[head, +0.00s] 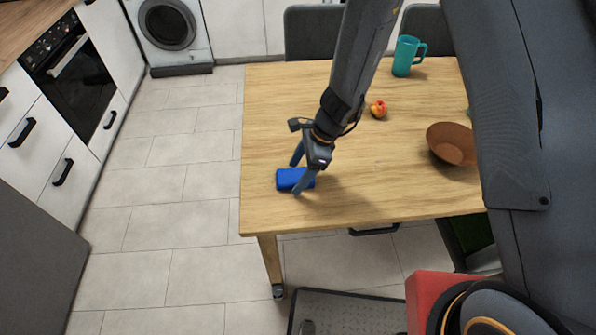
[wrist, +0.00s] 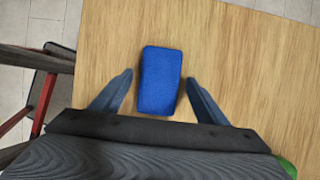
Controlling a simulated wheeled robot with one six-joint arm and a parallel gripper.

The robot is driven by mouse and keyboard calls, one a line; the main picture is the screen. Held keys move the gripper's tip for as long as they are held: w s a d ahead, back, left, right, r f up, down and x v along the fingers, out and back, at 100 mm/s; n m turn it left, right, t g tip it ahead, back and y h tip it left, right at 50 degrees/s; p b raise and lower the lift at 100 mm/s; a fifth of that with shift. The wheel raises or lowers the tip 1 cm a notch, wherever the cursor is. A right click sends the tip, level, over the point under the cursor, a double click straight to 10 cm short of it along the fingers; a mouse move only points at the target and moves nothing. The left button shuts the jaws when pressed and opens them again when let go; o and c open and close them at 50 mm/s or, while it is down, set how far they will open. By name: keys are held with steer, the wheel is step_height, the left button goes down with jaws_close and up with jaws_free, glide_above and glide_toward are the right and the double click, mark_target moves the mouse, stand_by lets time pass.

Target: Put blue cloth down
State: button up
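The blue cloth (head: 289,179) is a small, folded-looking rectangle near the left front part of the wooden table (head: 350,195). In the wrist view the cloth (wrist: 160,80) lies between and a little beyond the two fingertips, with wood showing on both sides. My gripper (head: 297,178) is open over it, fingers apart. In the wrist view the gripper (wrist: 158,76) shows a gap between each finger and the cloth. The cloth looks to be resting on the table.
On the table are a red-yellow fruit (head: 379,109), a teal mug (head: 407,56) and a brown bowl (head: 451,144). Dark chairs (head: 312,33) stand at the far side. The table's left edge is near the cloth. The tabletop between cloth and fruit is clear.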

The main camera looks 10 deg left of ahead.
steer(key=shift+w+d+r, duration=0.1)
steer(key=shift+w+r, duration=0.05)
steer(key=shift+r, duration=0.35)
steer(key=s+v, duration=0.1)
steer(key=v, duration=1)
steer(key=shift+w+b, duration=0.3)
steer(key=shift+w, duration=0.05)
steer(key=s+d+r+n+t+h, duration=0.1)
steer(key=s+d+r+n, duration=0.1)
steer(key=d+n, duration=0.3)
steer(key=s+d+r+n+t+h, duration=0.1)
steer(key=s+d+r+n+h, duration=0.1)
steer(key=d, duration=0.8)
steer(key=s+d+r+n+h, duration=0.1)
steer(key=s+d+r+n, duration=0.3)
steer(key=d+r+n, duration=0.2)
steer(key=shift+s+d+n+t, duration=0.2)
steer(key=shift+d+n+t, duration=0.2)
steer(key=shift+d+n, duration=0.65)
steer(key=shift+a, duration=0.1)
steer(key=shift+f+b, duration=0.8)
steer(key=shift+f, duration=0.15)
